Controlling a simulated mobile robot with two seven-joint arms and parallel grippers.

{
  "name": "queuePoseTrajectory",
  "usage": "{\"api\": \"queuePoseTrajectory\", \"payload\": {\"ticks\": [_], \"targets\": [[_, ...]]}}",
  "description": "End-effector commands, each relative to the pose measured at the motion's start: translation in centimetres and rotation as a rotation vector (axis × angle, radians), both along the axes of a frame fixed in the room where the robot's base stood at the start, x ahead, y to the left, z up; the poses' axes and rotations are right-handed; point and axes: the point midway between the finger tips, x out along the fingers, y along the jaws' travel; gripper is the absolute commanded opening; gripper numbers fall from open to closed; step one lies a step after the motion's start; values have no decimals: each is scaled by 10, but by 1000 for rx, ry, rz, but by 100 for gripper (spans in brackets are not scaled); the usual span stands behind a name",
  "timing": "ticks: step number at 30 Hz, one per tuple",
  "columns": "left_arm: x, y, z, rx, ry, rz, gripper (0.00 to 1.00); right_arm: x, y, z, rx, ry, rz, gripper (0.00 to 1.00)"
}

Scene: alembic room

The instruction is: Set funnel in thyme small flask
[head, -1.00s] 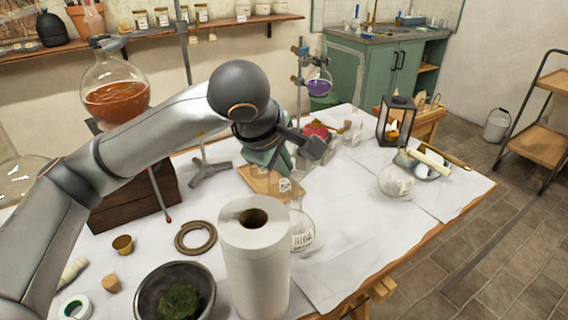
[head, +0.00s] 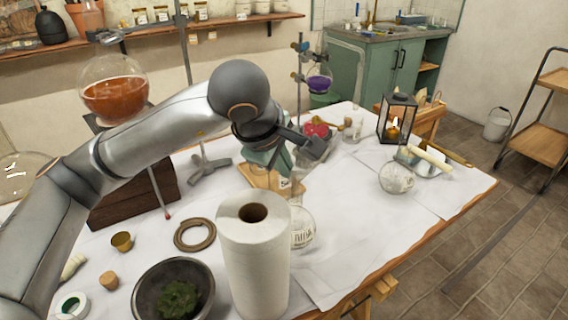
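A clear round glass flask with a long neck (head: 302,238) stands on the white-covered table, partly behind the paper roll. Its label seems to read "THYM". My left gripper (head: 297,170) hangs just above and behind this flask's neck, pointing down. Its fingertips are hard to make out against the glass and the wooden board behind. I cannot make out a funnel clearly; any clear glass at the fingers blends with the flask neck. Another clear round flask with a label (head: 396,178) sits farther right. My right gripper is not in view.
A tall paper roll (head: 254,262) stands close in front of the labelled flask. A dark bowl with green herbs (head: 150,294), a brown ring (head: 195,235) and a wooden board (head: 258,178) are nearby. A lantern (head: 397,120) stands at the back right. The table's right front is clear.

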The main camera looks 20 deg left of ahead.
Motion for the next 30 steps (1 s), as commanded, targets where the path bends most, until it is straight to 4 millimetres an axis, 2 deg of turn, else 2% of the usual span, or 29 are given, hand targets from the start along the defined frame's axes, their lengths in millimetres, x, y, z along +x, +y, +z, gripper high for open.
{"api": "queuePoseTrajectory", "payload": {"ticks": [30], "targets": [[0,0,-6,0,-1,0,0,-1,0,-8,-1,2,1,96]]}}
